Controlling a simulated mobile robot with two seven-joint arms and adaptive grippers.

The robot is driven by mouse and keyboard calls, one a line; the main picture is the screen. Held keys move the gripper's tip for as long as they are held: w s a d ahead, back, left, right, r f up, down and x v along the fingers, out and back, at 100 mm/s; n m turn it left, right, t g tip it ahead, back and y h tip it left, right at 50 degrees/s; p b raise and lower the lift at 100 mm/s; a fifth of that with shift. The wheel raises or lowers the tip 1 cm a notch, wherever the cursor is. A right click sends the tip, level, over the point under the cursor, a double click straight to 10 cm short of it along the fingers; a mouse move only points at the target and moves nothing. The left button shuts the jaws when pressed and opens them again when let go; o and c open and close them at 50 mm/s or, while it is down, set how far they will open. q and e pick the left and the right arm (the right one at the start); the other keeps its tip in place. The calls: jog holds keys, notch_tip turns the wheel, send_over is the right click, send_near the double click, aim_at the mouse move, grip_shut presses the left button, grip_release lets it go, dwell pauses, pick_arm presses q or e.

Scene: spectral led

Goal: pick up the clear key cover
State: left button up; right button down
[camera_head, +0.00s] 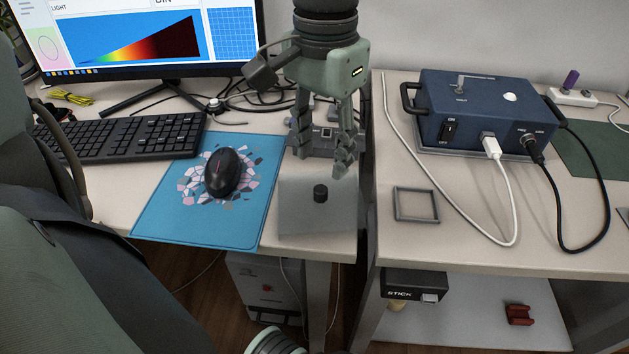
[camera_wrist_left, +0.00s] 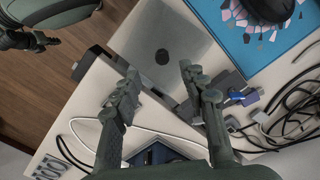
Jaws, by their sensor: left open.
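A see-through, greyish square cover (camera_head: 292,222) with a short black knob (camera_head: 320,193) on top lies flat at the front right of the left desk. It also shows in the left wrist view as a pale grey panel (camera_wrist_left: 185,35), with its round knob (camera_wrist_left: 162,57) just beyond my fingertips. My left gripper (camera_head: 322,155) comes down from the top of the head view, above and behind the cover. Its fingers are spread and empty. In the left wrist view the fingertips (camera_wrist_left: 158,72) stand on either side of the knob's line, apart from it.
A black mouse (camera_head: 222,173) rests on a blue mat (camera_head: 155,215) left of the cover. A small grey device (camera_head: 322,142) with cables sits behind the fingers. A gap separates the right table, with a blue box (camera_head: 475,105) and a grey square frame (camera_head: 416,204).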

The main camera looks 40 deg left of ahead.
aim_at(320, 188)
pick_arm(q)
notch_tip(320, 188, down, 7)
jog(key=shift+a+r+b, duration=0.15)
jog(key=shift+r+b, duration=0.05)
jog(key=shift+b, duration=0.25)
jog(key=shift+f, duration=0.5)
pick_arm(e)
jog(key=r, duration=0.1)
jog(key=w+r, duration=0.1)
jog(key=r, duration=0.1)
jog(key=shift+w+r, duration=0.15)
jog(key=shift+r, duration=0.05)
pick_arm(q)
jog(key=shift+w, duration=0.1)
jog(key=shift+c, duration=0.6)
jog(key=shift+c, duration=1.3)
grip_shut()
pick_arm(e)
jog(key=shift+f, duration=0.15)
